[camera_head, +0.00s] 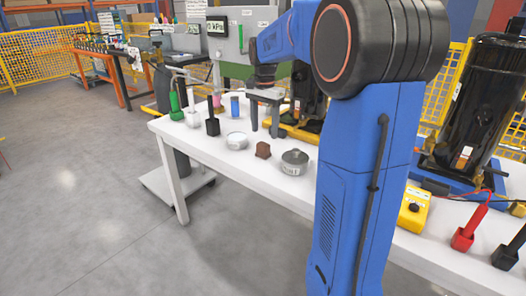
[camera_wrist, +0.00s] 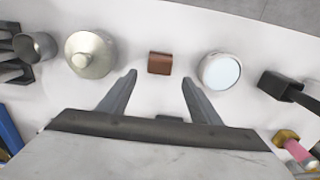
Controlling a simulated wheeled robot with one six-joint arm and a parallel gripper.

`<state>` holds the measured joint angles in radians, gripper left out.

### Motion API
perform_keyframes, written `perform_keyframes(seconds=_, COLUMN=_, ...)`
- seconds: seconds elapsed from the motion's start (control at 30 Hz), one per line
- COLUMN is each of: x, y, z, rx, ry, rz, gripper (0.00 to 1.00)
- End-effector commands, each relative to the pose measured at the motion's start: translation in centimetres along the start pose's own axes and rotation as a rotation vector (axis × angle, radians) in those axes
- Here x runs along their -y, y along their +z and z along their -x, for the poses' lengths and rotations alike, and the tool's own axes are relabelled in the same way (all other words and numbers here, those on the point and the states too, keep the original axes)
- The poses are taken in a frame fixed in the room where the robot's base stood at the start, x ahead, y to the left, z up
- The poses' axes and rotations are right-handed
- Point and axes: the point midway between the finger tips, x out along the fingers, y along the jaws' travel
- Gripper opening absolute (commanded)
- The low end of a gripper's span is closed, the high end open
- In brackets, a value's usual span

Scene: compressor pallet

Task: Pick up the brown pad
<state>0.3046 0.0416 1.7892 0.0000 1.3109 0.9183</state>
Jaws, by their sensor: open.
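The brown pad (camera_head: 263,150) is a small dark brown block on the white table, between a white-topped round tin and a grey metal canister. In the wrist view the brown pad (camera_wrist: 160,63) lies at top centre, just beyond the fingertips and roughly midway between them. My gripper (camera_head: 264,134) is above the table behind the pad in the head view, fingers pointing down. In the wrist view my gripper (camera_wrist: 159,74) has its two fingers wide apart with nothing between them. The pad is fully visible and not touched.
The grey canister (camera_head: 294,162) and the round tin (camera_head: 237,141) stand close on either side of the pad. A black block-like tool (camera_head: 212,122) and a blue cylinder (camera_head: 235,105) are farther left and back. The white table (camera_head: 170,132) has its front edge just before the pad.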

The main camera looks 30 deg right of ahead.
Motion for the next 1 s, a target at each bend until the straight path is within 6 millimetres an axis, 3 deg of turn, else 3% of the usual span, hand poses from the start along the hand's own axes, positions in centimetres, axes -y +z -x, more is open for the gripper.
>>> perform_keyframes(seconds=0.33, x=0.0, y=0.2, z=-2.6, rx=0.001, ry=0.001, rz=0.001, gripper=0.58)
perform_keyframes(seconds=0.7, x=-0.1, y=0.8, z=-6.9, rx=0.001, ry=0.002, rz=0.0, gripper=0.58)
perform_keyframes(seconds=1.0, x=-0.1, y=0.8, z=-7.2, rx=0.0, ry=0.0, rz=0.0, gripper=0.55)
